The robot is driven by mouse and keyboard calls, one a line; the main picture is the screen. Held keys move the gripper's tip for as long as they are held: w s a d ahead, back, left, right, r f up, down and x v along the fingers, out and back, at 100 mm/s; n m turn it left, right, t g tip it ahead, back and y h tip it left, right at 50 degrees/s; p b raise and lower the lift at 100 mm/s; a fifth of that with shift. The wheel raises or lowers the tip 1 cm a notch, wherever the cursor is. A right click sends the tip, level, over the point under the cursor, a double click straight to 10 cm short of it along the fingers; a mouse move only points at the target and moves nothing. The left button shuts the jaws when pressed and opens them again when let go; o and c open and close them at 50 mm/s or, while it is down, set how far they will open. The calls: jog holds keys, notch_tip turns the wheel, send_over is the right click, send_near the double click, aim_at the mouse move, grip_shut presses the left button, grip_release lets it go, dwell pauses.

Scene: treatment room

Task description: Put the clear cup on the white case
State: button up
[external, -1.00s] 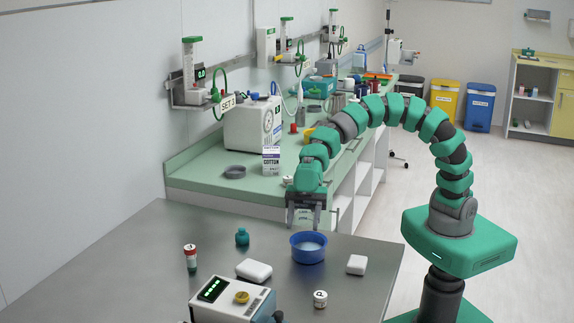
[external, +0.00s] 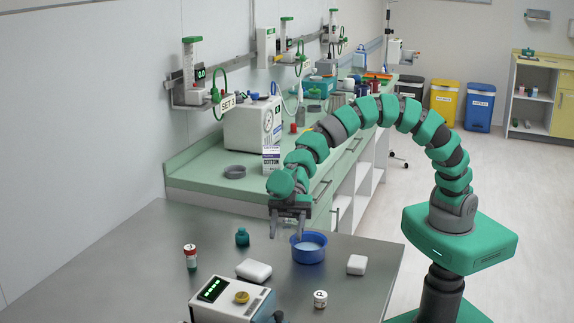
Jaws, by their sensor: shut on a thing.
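My gripper (external: 287,224) points down above the metal table (external: 190,240), just left of and above the blue bowl. It is shut on a see-through thing, which I take to be the clear cup; its outline hardly shows between the fingers. Two small white rounded boxes lie on the table. One white case (external: 254,270) is below my gripper in the picture, left of the bowl. The other white box (external: 357,264) is right of the bowl. I cannot tell for sure which one the task means.
The blue bowl (external: 308,252) stands close to my gripper's right. A teal bottle (external: 242,237) and a red-capped vial (external: 190,257) stand at left. A device with a display (external: 232,301) and a small white jar (external: 320,299) are at the front. The table's left part is clear.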

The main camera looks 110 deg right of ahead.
send_over(252, 270)
jog(key=shift+d+f, duration=0.1)
jog(key=shift+f, duration=0.5)
jog(key=shift+f+b, duration=0.55)
jog(key=shift+f, duration=1.1)
jog(key=shift+f, duration=0.15)
jog(key=o, duration=1.1)
jog(key=shift+d+r, duration=0.1)
jog(key=shift+r, duration=0.15)
jog(key=p+v, duration=0.1)
jog(key=v, duration=1)
jog(key=shift+s+d+r, duration=0.1)
jog(key=shift+s+d, duration=0.2)
